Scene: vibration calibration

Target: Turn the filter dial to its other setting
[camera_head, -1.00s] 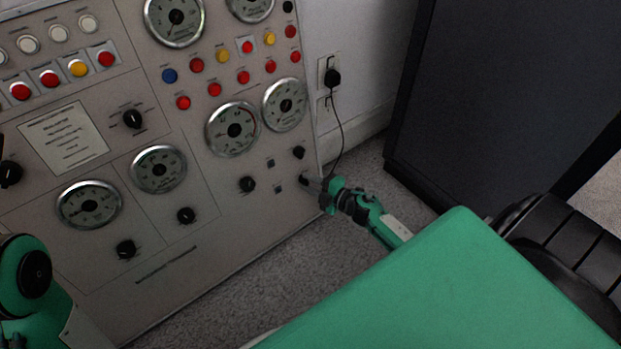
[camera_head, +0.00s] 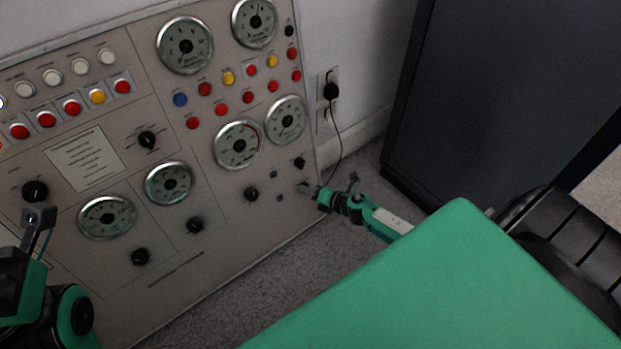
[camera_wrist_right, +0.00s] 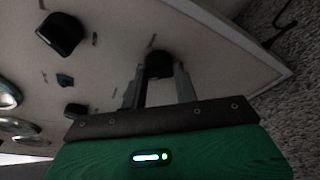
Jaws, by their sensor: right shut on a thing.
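A small black dial (camera_wrist_right: 158,65) near the panel's lower right corner sits between the fingers of my right gripper (camera_wrist_right: 156,84) in the right wrist view. The gripper is shut on it, one finger on each side. In the head view my right gripper (camera_head: 304,189) reaches the panel (camera_head: 215,265) from the right and mostly hides this dial. No label on it can be read, so I cannot confirm from lettering that it is the filter dial. My left arm (camera_head: 45,310) shows at the lower left; its finger opening cannot be made out.
Other black knobs (camera_head: 252,194) (camera_wrist_right: 60,35) are close by on the panel. Round gauges (camera_head: 238,145) and coloured buttons (camera_head: 229,78) are higher up. A dark cabinet (camera_head: 480,100) stands at the right.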

